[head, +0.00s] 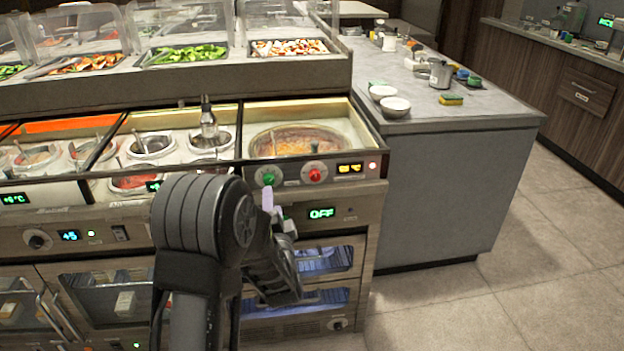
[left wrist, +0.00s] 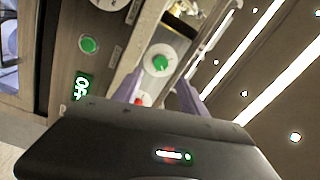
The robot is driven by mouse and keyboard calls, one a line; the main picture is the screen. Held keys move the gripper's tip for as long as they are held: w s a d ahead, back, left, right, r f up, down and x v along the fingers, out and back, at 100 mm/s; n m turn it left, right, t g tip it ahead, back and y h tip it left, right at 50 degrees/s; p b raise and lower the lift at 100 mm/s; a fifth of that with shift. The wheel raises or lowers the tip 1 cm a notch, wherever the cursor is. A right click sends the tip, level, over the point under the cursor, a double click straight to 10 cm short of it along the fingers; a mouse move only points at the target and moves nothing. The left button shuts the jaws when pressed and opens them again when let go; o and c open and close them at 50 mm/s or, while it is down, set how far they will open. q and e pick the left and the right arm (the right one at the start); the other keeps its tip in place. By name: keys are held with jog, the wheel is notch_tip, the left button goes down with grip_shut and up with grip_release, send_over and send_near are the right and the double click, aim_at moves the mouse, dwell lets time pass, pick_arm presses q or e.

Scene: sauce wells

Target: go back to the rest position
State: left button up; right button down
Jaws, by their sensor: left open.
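My left gripper (head: 275,205) is in front of the right end of the sauce-well counter, just below the green knob (head: 268,177). In the left wrist view its two pale purple fingers (left wrist: 160,92) stand apart with nothing between them. The green knob (left wrist: 160,62) shows just beyond the fingers there, and I cannot tell whether a finger touches it. The red knob (head: 315,174) is to the right of the green one. My left arm hides part of the counter front. My right gripper is in neither view.
A large round sauce well (head: 296,140) lies behind the knobs. A display reading OFF (head: 321,213) is below them. Several smaller wells and a raised salad bar (head: 180,85) are at left and behind. A grey side counter (head: 440,170) stands at right. The floor (head: 470,310) there is clear.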

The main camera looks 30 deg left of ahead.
pick_arm(q)
jog(key=s+d+f+n+g+h+p, duration=0.1)
jog(key=s+d+f+n+g+h, duration=0.15)
jog(key=d+f+h, duration=0.45)
jog(key=s+d+f+n+g+h+p, duration=0.15)
jog(key=d+f+n, duration=0.25)
jog(key=d+f, duration=0.7)
jog(key=s+d+f+g+h+p, duration=0.2)
jog(key=s+d+g, duration=0.1)
jog(key=s+d, duration=0.3)
jog(key=s+d+f+n+g+h+p, duration=0.1)
jog(key=s+d+f+g+h+p, duration=0.1)
jog(key=s+d, duration=0.4)
jog(key=s+d+f+n+g+h+p, duration=0.1)
jog(key=s+d+f+g+h+p, duration=0.2)
jog(key=s, duration=1.1)
jog(key=d+f+g, duration=0.1)
jog(key=d+g, duration=0.1)
jog(key=d, duration=0.1)
jog(key=shift+s+d+f, duration=0.15)
jog(key=shift+s+d, duration=0.05)
jog(key=shift+d, duration=0.15)
